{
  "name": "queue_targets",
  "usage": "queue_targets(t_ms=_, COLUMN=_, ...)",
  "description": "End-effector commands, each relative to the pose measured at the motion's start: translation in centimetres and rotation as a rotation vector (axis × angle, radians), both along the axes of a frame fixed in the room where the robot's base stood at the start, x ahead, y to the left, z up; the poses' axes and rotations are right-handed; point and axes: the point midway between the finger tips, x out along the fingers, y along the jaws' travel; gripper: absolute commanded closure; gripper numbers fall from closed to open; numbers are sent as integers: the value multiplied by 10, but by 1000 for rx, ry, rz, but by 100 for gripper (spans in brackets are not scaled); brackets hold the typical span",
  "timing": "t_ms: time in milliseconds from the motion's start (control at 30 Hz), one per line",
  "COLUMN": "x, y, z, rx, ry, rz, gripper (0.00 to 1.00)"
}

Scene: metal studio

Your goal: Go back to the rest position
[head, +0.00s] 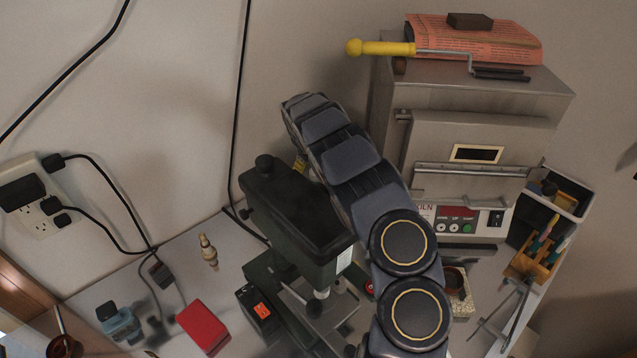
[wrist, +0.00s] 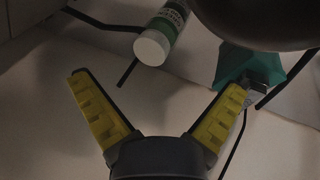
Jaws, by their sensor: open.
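My gripper (wrist: 160,103) shows in the wrist view with its two yellow-padded fingers spread wide and nothing between them. In the head view my arm rises from the lower right towards the wall, between the green drill press (head: 300,215) and the kiln (head: 470,150). The gripper's fingers are mostly hidden behind the arm and the press there. In the wrist view a white-capped bottle with a green and white label (wrist: 160,38) lies beyond the fingers, apart from them. A green thing (wrist: 248,66) is close behind the right finger; I cannot tell whether they touch.
A tool holder (head: 535,258) is at the right. Black cables hang along the wall. Bare wall is open at upper left.

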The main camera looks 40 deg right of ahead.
Motion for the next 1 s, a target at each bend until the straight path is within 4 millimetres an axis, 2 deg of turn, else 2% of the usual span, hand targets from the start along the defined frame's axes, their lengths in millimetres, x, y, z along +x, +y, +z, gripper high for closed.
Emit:
queue_targets(t_ms=233, x=1, y=-3, z=-7, rx=0, ry=-1, rz=-1, gripper=0)
queue_targets(t_ms=867, x=2, y=-2, z=-6, rx=0, ry=-1, rz=-1, gripper=0)
queue_targets(t_ms=1000, x=1, y=0, z=1, rx=-2, ry=-2, rz=0, gripper=0)
